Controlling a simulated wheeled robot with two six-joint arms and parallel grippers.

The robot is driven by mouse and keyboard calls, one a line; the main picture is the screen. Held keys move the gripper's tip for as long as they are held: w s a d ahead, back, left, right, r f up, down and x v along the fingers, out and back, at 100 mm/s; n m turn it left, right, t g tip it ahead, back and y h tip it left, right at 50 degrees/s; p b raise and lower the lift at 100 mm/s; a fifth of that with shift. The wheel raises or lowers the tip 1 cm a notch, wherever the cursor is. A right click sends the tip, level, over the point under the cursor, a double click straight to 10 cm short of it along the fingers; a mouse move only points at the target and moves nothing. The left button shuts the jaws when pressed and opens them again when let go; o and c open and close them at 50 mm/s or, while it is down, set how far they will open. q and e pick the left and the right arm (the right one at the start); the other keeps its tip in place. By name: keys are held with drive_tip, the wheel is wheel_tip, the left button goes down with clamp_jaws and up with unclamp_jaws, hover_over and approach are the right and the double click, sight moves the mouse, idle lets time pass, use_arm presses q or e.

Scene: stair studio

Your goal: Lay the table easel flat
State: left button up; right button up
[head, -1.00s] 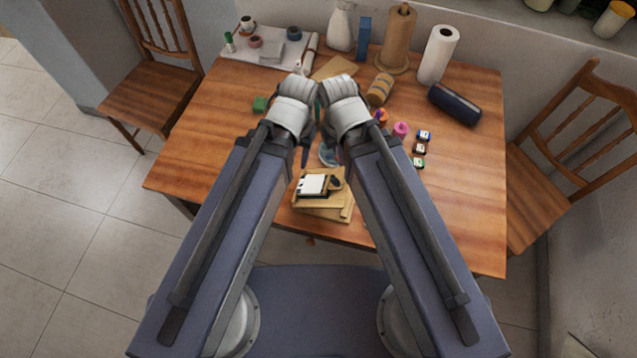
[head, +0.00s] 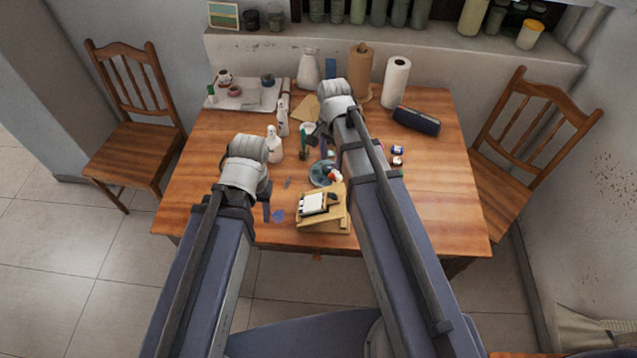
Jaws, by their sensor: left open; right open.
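The small wooden table easel (head: 336,216) stands near the front edge of the table, in the middle of the head view. Its panel looks tilted, and a white card with black parts (head: 313,204) rests on it. My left gripper (head: 267,212) is open, left of the easel and apart from it. My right gripper (head: 323,146) is open, above the table behind the easel, with its forearm passing just right of the easel. The arm hides part of the table there. Neither gripper touches the easel.
A blue-grey dish (head: 322,173) is right behind the easel. White bottles (head: 274,147), a paper roll (head: 396,82), a dark case (head: 416,121) and a tray (head: 235,101) stand further back. Chairs flank the wooden table (head: 440,200). Its front right area is clear.

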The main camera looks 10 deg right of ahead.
sight(332, 174)
drive_tip(key=shift+w+d+r+m, duration=0.1)
drive_tip(key=shift+w+d+m, duration=0.15)
drive_tip(key=shift+m, duration=0.15)
drive_tip(key=shift+d, duration=0.1)
wheel_tip(332, 174, down, 8)
drive_tip(key=b, duration=0.8)
clamp_jaws()
idle(1.0)
